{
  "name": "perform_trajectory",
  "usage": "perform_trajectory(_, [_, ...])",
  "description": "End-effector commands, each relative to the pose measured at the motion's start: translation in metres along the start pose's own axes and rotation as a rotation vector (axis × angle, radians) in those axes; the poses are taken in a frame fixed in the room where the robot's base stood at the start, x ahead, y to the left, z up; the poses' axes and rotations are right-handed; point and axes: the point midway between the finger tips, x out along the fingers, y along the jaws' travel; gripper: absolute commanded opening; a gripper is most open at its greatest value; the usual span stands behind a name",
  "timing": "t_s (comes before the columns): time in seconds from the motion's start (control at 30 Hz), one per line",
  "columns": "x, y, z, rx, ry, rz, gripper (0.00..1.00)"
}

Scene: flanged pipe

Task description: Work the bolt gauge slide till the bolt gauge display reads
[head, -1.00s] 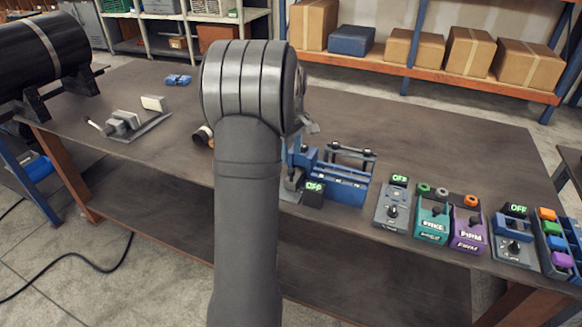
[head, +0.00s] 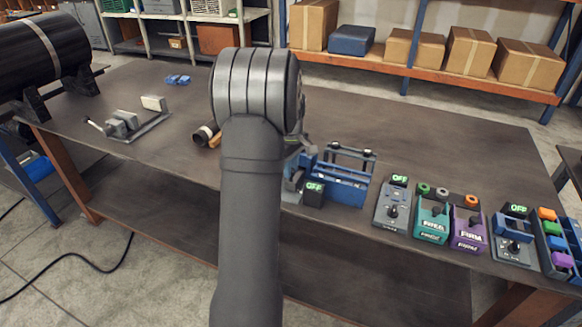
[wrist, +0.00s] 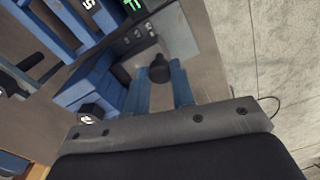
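The blue bolt gauge (head: 342,182) stands at the table's front edge in the head view, with a small dark display (head: 313,192) showing OFF in green. In the wrist view, part of that green display text (wrist: 133,5) shows at the top edge. A grey plate with a dark round knob (wrist: 157,69), which looks like the slide's handle, lies below my gripper (wrist: 161,72). My gripper is open, with one blue finger on each side of the knob in the picture. I cannot tell whether they touch it.
Switch boxes (head: 391,208), a teal box (head: 432,222) and a purple box (head: 468,226) stand right of the gauge. A dark roll (head: 204,136) lies behind my arm. A grey fixture (head: 130,122) stands at left. The table's back middle is clear.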

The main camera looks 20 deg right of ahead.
Motion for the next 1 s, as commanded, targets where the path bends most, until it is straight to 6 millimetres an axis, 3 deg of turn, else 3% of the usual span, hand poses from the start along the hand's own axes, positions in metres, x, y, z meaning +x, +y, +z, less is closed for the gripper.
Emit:
perform_trajectory(0.17, [0.0, 0.001, 0.0, 0.0, 0.0, 0.0, 0.0])
perform_trajectory(0.4, [0.0, 0.02, -0.005, 0.001, 0.0, 0.002, 0.0])
perform_trajectory(0.63, [0.0, 0.02, -0.005, 0.0, 0.0, 0.001, 0.0])
perform_trajectory(0.67, [0.0, 0.02, -0.005, 0.0, 0.0, 0.001, 0.25])
perform_trajectory(0.77, [0.0, 0.019, -0.005, 0.0, 0.0, 0.001, 0.44])
perform_trajectory(1.0, [0.0, 0.019, -0.005, 0.0, 0.0, 0.0, 0.45])
